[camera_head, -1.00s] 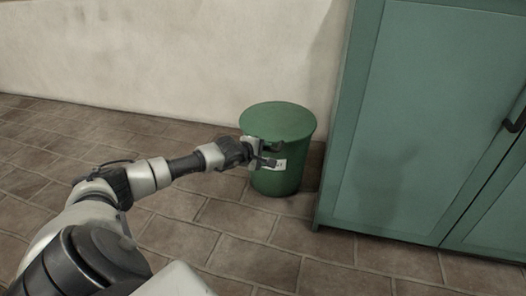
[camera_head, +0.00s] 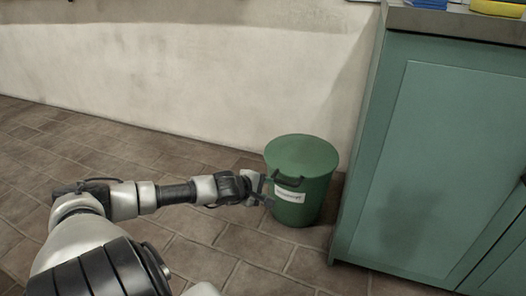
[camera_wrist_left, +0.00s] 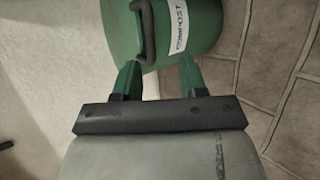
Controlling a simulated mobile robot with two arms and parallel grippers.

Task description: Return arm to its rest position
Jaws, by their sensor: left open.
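My left gripper (camera_head: 262,188) is open and empty, in front of the left side of a green compost bin. In the left wrist view the two fingers (camera_wrist_left: 158,78) stand apart with nothing between them. The green bin (camera_head: 311,206) has a closed-looking lid, a dark handle (camera_head: 288,180) and a white label. In the left wrist view the bin (camera_wrist_left: 195,15) lies just beyond the fingertips, and its label reads COMPOST. I cannot tell whether a fingertip touches the bin. My left arm reaches in from the lower left, nearly level. My right gripper is not in view.
A green cabinet (camera_head: 430,160) with a grey top (camera_head: 455,22) stands right of the bin. A blue thing (camera_head: 428,4) and a yellow thing (camera_head: 497,8) rest on it. A pale wall (camera_head: 180,80) runs behind. The tiled floor (camera_head: 110,150) at left is clear.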

